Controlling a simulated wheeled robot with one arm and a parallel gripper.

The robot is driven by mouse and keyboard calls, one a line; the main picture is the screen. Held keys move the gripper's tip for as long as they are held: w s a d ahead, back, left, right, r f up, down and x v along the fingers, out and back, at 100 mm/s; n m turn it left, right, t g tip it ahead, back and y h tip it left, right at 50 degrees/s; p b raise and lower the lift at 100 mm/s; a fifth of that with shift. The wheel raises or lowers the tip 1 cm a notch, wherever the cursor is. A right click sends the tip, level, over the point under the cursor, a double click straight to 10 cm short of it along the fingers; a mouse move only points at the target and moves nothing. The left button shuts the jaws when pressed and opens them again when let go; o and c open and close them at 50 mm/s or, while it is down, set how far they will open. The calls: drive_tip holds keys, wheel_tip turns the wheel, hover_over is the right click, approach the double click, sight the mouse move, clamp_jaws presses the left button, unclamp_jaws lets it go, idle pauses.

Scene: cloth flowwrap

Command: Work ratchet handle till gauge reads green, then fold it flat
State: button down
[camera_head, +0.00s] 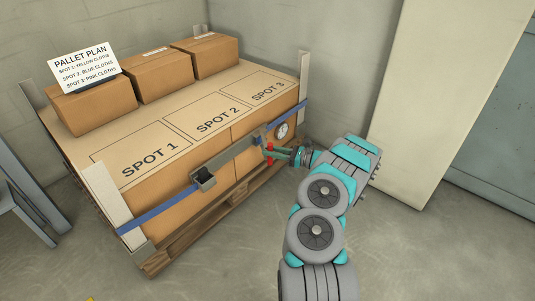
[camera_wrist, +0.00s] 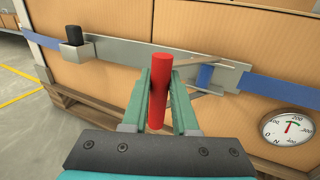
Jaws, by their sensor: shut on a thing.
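The ratchet handle's red grip (camera_wrist: 160,92) stands between the two green fingers of my gripper (camera_wrist: 160,100), which is shut on it. The colour of the zone under the needle is too small to tell. The gauge also shows in the head view (camera_head: 282,130).
A grey bar with a black-topped bracket (camera_wrist: 74,46) lies along the strap to the left. Cartons marked with spots (camera_head: 150,150) rest on a wooden pallet (camera_head: 190,240). Three boxes (camera_head: 160,75) and a pallet plan sign (camera_head: 84,69) stand on top. Open floor lies in front.

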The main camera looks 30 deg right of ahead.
drive_tip(key=shift+w+d+r, duration=0.1)
drive_tip(key=shift+w+d, duration=0.05)
drive_tip(key=shift+d, duration=0.15)
drive_tip(key=c, duration=0.7)
unclamp_jaws()
drive_tip(key=shift+a, duration=0.15)
drive_tip(key=v, duration=0.7)
drive_tip(key=shift+s+d, duration=0.25)
drive_tip(key=shift+s, duration=0.05)
